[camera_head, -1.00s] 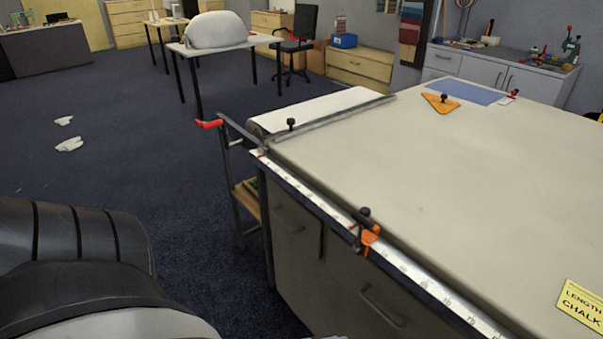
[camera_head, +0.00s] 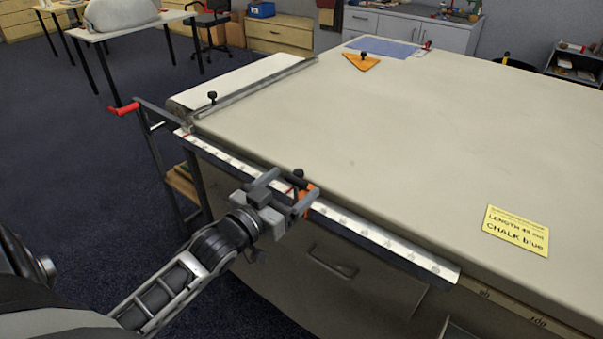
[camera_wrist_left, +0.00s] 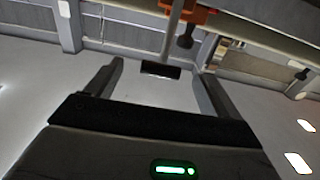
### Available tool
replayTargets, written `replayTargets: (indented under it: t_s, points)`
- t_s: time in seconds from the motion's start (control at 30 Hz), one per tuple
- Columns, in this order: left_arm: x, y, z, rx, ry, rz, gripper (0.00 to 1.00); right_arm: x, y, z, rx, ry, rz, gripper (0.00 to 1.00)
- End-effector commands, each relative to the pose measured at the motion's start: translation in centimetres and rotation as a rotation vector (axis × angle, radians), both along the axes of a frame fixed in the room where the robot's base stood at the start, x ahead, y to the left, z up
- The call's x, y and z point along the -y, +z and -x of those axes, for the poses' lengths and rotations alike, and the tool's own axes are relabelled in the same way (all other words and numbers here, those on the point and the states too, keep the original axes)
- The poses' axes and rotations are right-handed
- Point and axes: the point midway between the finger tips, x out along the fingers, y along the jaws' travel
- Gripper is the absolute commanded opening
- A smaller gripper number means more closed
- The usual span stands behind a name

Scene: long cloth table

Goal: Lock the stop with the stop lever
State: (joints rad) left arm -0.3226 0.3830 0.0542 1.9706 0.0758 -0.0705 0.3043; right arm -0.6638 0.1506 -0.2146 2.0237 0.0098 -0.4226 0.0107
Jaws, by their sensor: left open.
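The orange stop (camera_head: 309,196) sits on the white measuring rail (camera_head: 365,232) along the table's front edge, with a black knob (camera_head: 299,174) on top. My left gripper (camera_head: 290,188) is at the stop, partly covering it in the head view. It is open. In the left wrist view, a pale stem runs from near the orange stop (camera_wrist_left: 190,13) to a dark bar (camera_wrist_left: 160,70), which looks like the stop lever. The bar lies between my left fingers, with a gap on both sides. My right gripper is not in view.
The cloth table (camera_head: 420,150) is mostly bare. A yellow card (camera_head: 516,231) reading length and chalk blue lies at right. An orange triangle (camera_head: 361,62) and blue sheet (camera_head: 382,47) lie at the far end. A red-handled crank (camera_head: 124,109) sticks out at the left corner.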

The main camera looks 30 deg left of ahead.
Motion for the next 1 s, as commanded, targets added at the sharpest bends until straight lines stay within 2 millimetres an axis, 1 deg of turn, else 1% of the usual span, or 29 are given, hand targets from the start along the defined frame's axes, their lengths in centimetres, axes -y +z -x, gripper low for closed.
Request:
replayTargets:
  t_s: [0.03,0.1,0.2,0.3,0.43,0.63,0.67,0.7,0.77,0.8,0.87,0.9,1.0]
  points:
    - [0.1,0.1,-1.1,0.002,0.000,0.000,0.81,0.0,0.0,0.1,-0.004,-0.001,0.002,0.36]
    - [0.2,0.1,-2.2,0.002,0.000,-0.001,0.81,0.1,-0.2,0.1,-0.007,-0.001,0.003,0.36]
    - [0.3,0.0,-3.4,0.001,0.000,0.000,0.81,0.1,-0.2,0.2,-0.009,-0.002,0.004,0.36]
    - [0.3,0.0,-4.1,0.000,0.000,0.000,0.81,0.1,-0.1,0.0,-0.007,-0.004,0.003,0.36]
    - [0.4,-0.1,-4.5,-0.002,0.000,0.000,0.81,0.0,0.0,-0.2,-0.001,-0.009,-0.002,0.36]
    - [0.4,-0.1,-4.5,-0.002,0.000,0.000,0.81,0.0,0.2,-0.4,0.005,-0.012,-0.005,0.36]
    - [0.4,-0.1,-4.4,-0.002,0.000,0.000,0.78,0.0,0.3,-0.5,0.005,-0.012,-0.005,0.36]
    - [0.4,-0.1,-4.4,-0.002,0.000,0.000,0.67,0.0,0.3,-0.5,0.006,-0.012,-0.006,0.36]
    - [0.4,-0.1,-4.4,-0.002,0.000,0.000,0.50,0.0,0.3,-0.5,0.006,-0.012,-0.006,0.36]
    - [0.4,-0.1,-4.4,-0.002,0.000,0.000,0.39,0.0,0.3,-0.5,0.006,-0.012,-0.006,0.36]
    - [0.4,-0.1,-4.4,-0.002,0.000,0.000,0.23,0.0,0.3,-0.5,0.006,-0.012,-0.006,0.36]
    - [0.4,-0.1,-4.4,-0.002,0.000,0.000,0.18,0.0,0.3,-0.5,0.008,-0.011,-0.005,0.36]
    - [0.4,-0.1,-4.4,0.002,0.000,0.001,0.18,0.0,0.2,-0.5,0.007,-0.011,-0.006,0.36]
